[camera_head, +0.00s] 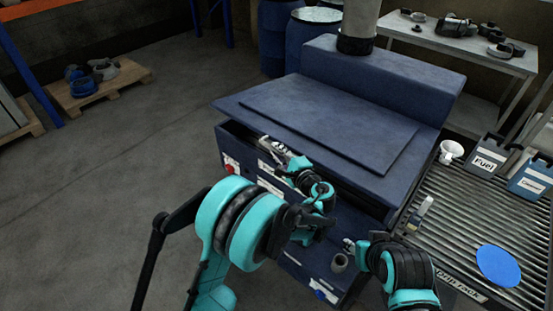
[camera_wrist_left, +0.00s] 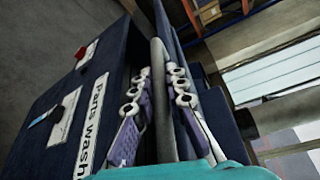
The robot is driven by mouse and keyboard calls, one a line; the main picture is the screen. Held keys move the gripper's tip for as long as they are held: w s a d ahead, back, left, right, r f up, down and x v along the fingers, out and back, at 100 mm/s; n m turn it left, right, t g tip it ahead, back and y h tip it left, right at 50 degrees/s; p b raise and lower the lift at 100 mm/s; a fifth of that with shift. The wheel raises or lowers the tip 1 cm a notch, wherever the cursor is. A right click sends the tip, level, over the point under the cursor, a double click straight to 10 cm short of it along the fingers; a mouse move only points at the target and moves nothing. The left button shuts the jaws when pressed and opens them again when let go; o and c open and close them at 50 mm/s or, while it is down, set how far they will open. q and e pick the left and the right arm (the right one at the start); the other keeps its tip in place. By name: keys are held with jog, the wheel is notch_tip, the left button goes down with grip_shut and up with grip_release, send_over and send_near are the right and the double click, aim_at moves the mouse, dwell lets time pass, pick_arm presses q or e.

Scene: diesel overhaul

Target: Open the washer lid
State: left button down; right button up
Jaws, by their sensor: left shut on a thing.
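The parts washer (camera_head: 330,220) is a dark blue cabinet in the middle of the head view. Its lid (camera_head: 330,115) is slightly raised at the front, with a dark gap under its front left edge. My left gripper (camera_head: 272,148) is at the lid's front edge. In the left wrist view its fingers (camera_wrist_left: 160,72) are shut on a grey bar, the lid handle (camera_wrist_left: 158,95), running between the purple pads. The label "Parts Wash" (camera_wrist_left: 90,110) shows on the cabinet front. My right gripper (camera_head: 350,244) is low in front of the washer, small and partly hidden; its fingers are unclear.
Barrels (camera_head: 310,45) stand behind.

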pick_arm(q)
jog(key=w+d+r+m+p, duration=0.1)
jog(key=w+d+r+p, duration=0.1)
jog(key=r+p, duration=0.3)
jog(key=w+d+r+m+g+p, duration=0.1)
jog(key=w+r+p, duration=0.3)
jog(key=r, duration=0.9)
jog(key=w+d+r+m+g+p, duration=0.1)
jog(key=w+d+r+m+p, duration=0.1)
jog(key=r+p, duration=0.4)
notch_tip(320, 180, up, 3)
jog(key=shift+w+d+r, duration=0.2)
jog(key=shift+w+d, duration=0.4)
jog(key=shift+d, duration=0.25)
jog(key=c, duration=1.5)
grip_release()
jog(key=shift+c, duration=0.2)
jog(key=v, duration=1.2)
jog(key=shift+w+d, duration=0.1)
